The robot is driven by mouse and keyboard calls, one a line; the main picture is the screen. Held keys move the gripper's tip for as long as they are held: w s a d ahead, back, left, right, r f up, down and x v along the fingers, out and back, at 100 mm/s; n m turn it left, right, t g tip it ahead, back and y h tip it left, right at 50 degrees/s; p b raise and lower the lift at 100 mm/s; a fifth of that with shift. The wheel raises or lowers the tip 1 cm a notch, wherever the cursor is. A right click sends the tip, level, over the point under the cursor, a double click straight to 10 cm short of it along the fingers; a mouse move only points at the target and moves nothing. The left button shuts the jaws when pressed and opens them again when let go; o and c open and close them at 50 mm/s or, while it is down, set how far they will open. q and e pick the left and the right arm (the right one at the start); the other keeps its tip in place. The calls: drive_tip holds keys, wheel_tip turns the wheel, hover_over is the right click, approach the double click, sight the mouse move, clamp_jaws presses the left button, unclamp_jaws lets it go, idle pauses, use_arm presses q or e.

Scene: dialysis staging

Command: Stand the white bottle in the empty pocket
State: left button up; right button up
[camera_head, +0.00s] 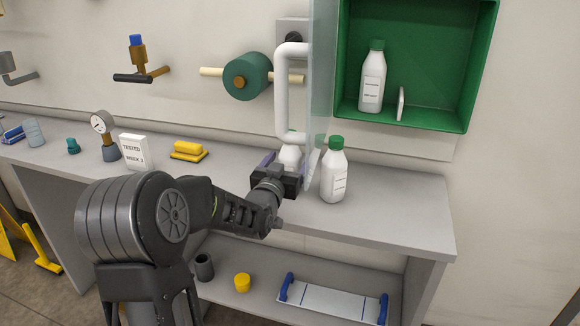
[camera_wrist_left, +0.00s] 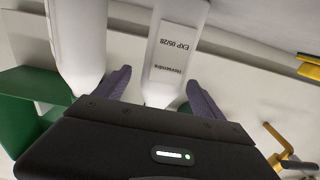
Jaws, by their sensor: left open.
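A white bottle (camera_head: 290,156) stands on the counter, partly hidden behind my left gripper and a white handle. In the left wrist view this bottle (camera_wrist_left: 175,50), labelled "EXP 05/28", is between my fingers. My left gripper (camera_head: 279,172) is open around it; its purple fingers (camera_wrist_left: 160,92) are on either side. A second white bottle (camera_head: 334,172) with a green cap stands just to the right and shows at left in the wrist view (camera_wrist_left: 76,40). The green wall box (camera_head: 428,10) holds another green-capped white bottle (camera_head: 372,80) left of a small white divider (camera_head: 401,104); the space right of the divider is empty. My right gripper is out of view.
A clear door panel (camera_head: 322,75) with a white handle (camera_head: 281,95) juts out above the gripper. A yellow block (camera_head: 188,150), a "TESTED" sign (camera_head: 134,151) and a gauge (camera_head: 102,122) stand along the counter to the left. The counter's right end is clear.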

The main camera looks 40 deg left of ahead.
use_arm(q)
drive_tip(key=p+x, duration=0.1)
drive_tip(key=x, duration=0.4)
drive_tip(key=shift+a+r, duration=0.1)
drive_tip(key=shift+a, duration=0.1)
idle(0.3)
drive_tip(key=shift+r, duration=0.15)
clamp_jaws()
idle(0.6)
